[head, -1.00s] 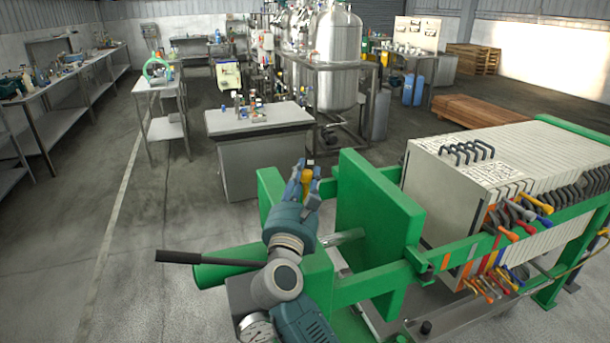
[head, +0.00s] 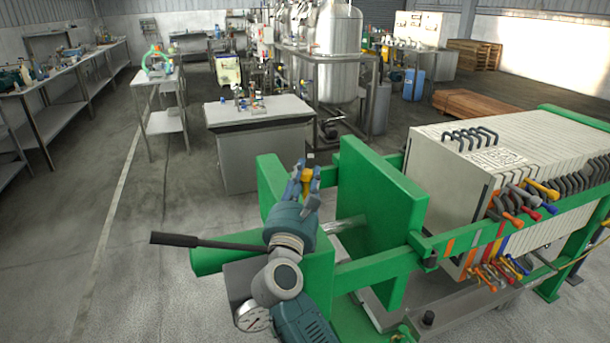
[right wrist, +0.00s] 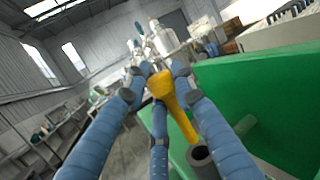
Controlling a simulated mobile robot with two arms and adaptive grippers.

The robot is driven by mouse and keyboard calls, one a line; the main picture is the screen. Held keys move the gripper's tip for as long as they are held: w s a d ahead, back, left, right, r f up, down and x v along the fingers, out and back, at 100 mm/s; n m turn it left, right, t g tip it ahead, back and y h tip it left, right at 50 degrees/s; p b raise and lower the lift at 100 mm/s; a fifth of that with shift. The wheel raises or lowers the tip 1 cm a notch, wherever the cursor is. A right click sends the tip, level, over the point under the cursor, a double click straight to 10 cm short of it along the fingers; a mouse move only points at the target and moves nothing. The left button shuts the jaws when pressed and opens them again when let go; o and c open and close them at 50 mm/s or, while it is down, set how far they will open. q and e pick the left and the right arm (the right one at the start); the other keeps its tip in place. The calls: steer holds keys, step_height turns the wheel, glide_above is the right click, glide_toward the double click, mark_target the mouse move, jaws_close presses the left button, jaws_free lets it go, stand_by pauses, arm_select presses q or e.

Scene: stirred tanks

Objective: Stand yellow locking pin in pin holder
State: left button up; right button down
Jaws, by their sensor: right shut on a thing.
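My right gripper (head: 304,180) is shut on the yellow locking pin (head: 307,176), beside the green press frame. In the right wrist view the pin (right wrist: 166,90) has its wide head between the blue fingers (right wrist: 158,82) and its thin shaft slanting down to the right. A dark grey open-ended tube (right wrist: 201,156), which looks like the pin holder, is just below the shaft's lower end. I cannot tell whether the pin's tip touches it or enters it. The holder is hidden in the head view. My left gripper is not in view.
The green press plate (head: 375,225) stands close to the right of my gripper. A black lever (head: 200,240) sticks out to the left. Several coloured handles (head: 515,200) hang along the press at the right. A grey workbench (head: 260,115) stands beyond.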

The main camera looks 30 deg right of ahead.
mark_target(304, 198)
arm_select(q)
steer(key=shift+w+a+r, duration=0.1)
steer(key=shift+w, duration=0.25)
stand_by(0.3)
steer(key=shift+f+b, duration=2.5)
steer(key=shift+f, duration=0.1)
arm_select(e)
steer(key=shift+f, duration=2.85)
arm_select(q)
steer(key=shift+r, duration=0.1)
arm_select(e)
steer(key=c, duration=1.4)
jaws_free()
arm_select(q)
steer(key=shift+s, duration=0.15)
arm_select(e)
steer(key=shift+o, duration=0.2)
steer(key=shift+s, duration=0.1)
steer(key=shift+s+a+f, duration=0.1)
steer(key=shift+s+a, duration=0.05)
steer(key=shift+a, duration=0.1)
steer(key=v, duration=0.7)
